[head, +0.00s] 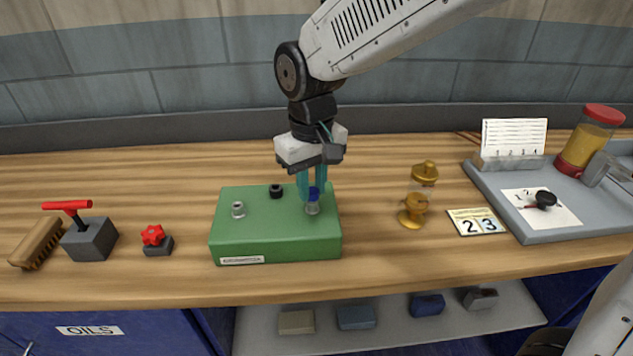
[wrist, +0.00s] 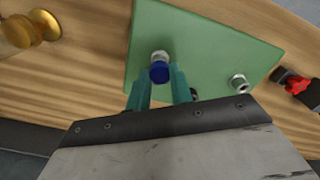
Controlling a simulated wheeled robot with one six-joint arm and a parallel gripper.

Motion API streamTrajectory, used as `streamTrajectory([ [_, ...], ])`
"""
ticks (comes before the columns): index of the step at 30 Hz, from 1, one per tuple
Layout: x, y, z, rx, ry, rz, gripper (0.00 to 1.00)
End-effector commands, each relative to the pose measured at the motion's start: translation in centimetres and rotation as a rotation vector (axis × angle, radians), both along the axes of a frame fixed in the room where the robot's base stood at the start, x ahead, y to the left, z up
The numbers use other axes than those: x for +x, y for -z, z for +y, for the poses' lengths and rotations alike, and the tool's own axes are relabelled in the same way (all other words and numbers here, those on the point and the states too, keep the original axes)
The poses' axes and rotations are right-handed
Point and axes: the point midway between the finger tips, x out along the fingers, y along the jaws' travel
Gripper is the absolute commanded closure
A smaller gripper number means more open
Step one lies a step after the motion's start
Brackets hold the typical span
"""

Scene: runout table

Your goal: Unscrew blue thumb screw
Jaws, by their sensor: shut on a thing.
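The blue thumb screw (head: 314,192) stands on a metal threaded post (head: 312,208) at the right of a green box (head: 270,238) on the wooden table. My gripper (head: 312,190) points down over it with teal fingers, shut on the screw. In the wrist view the blue thumb screw (wrist: 159,73) shows at the fingertips, with the post's silver end just beyond it. The fingers partly hide the screw in the head view. I cannot tell how far it is threaded on.
A bare metal post (head: 238,209) and a black knob (head: 276,191) are also on the box. A brass oiler (head: 415,200) stands close to the right. A red valve (head: 153,235) and a red-handled block (head: 90,238) stand left. A grey tray (head: 510,210) lies far right.

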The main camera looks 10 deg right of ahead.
Motion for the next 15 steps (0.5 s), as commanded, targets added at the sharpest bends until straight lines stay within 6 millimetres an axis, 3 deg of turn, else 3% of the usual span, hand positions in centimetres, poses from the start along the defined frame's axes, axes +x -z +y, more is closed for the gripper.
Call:
streamTrajectory([
  [5, 0.00, -0.02, 0.00, 0.000, -0.155, 0.000, 1.00],
  [15, 0.00, -0.02, 0.00, 0.000, -0.196, 0.000, 1.00],
])
